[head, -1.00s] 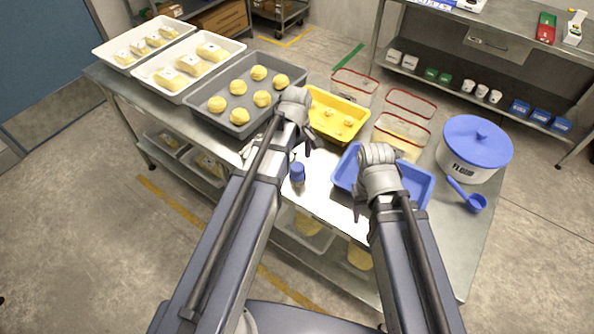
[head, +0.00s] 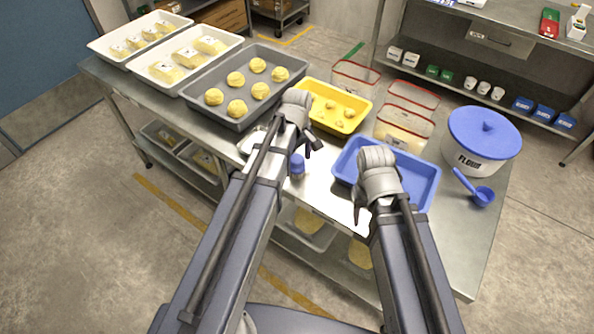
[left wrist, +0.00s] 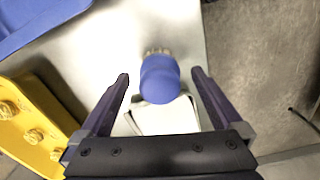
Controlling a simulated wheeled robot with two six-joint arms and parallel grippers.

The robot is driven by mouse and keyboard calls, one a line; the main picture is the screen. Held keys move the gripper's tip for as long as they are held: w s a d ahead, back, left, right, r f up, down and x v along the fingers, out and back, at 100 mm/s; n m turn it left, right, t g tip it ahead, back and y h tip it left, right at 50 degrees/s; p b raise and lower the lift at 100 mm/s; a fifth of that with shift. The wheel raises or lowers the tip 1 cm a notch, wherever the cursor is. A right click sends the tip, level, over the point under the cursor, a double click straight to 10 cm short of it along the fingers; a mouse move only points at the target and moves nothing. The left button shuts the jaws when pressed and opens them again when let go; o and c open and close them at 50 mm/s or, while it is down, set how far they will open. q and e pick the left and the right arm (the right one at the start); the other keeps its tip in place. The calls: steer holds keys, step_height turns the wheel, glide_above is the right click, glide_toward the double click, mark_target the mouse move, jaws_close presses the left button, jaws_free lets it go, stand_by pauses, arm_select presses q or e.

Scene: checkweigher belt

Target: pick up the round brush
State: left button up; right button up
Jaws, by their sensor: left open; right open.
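The round brush (head: 297,165) has a blue knob handle and stands on the steel table near its front edge, just below my left gripper in the head view. In the left wrist view the brush (left wrist: 160,80) shows its blue top and pale bristles between the fingers, a little ahead of them. My left gripper (head: 302,147) is open and empty, with a visible gap between each finger (left wrist: 160,82) and the brush. My right gripper (head: 364,205) is open and empty over the front left part of the blue tray (head: 425,190), its fingers partly hidden.
A white object (head: 250,143) lies on the table, partly behind my left arm; it also shows in the left wrist view (left wrist: 168,118). A yellow tray (head: 355,98), a grey dough tray (head: 290,55), red-rimmed containers (head: 408,115), a flour tub (head: 480,140) and a blue scoop (head: 483,195) stand around.

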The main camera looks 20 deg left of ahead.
mark_target(297, 158)
arm_select(q)
step_height(297, 158, down, 3)
steer(key=shift+r+b, duration=0.1)
steer(key=shift+b, duration=0.8)
arm_select(e)
step_height(297, 158, down, 3)
steer(key=shift+r, duration=0.2)
arm_select(q)
steer(key=shift+r, duration=0.1)
steer(key=shift+c, duration=0.4)
steer(key=c, duration=1.4)
steer(key=shift+r, duration=0.1)
arm_select(e)
steer(key=shift+r, duration=0.15)
arm_select(q)
step_height(297, 158, up, 10)
steer(key=p, duration=1)
arm_select(e)
step_height(297, 158, up, 10)
